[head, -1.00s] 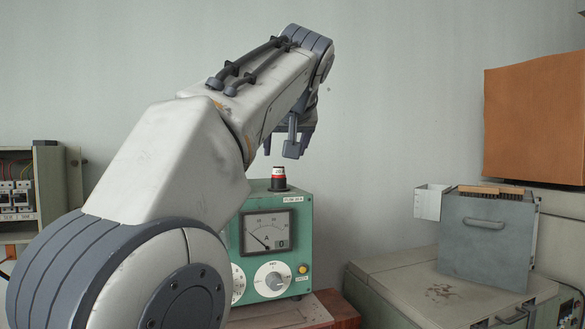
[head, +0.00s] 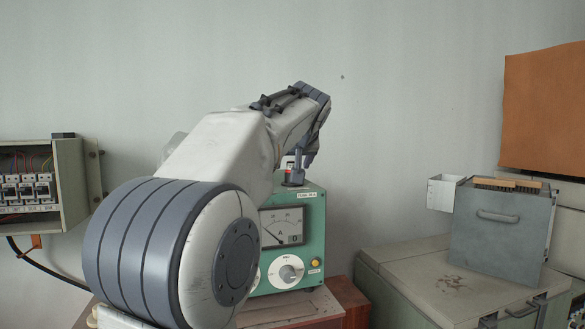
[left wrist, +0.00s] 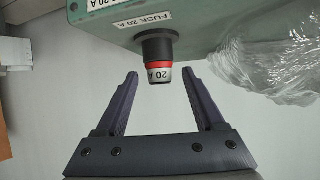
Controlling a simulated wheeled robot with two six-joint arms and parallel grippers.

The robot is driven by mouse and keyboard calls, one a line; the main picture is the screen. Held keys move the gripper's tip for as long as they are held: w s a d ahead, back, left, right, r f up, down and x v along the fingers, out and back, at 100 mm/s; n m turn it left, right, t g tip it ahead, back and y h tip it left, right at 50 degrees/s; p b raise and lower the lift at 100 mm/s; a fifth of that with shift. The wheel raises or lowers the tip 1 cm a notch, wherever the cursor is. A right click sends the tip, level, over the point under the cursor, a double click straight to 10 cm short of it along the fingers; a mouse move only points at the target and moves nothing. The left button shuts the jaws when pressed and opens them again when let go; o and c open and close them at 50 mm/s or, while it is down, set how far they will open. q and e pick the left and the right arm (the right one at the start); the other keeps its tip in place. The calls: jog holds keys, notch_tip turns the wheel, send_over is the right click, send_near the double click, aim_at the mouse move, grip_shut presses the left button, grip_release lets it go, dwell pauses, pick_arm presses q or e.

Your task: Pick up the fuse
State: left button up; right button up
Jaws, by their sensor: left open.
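In the head view the fuse (head: 289,168) stands upright on top of the box, partly covered by my gripper. My left gripper (left wrist: 165,80) is open, with one finger on each side of the fuse's tip and a gap on both sides. In the head view my left gripper (head: 297,165) is at the fuse's height. My right gripper is not in view.
A breaker cabinet (head: 70,180) stands at the left. A grey metal box (head: 495,235) with brushes rests on a case (head: 400,280) at the right. An orange-brown panel (head: 545,110) is above.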

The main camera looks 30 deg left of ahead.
pick_arm(q)
jog(key=shift+c, duration=0.2)
grip_shut()
jog(key=shift+r, duration=0.15)
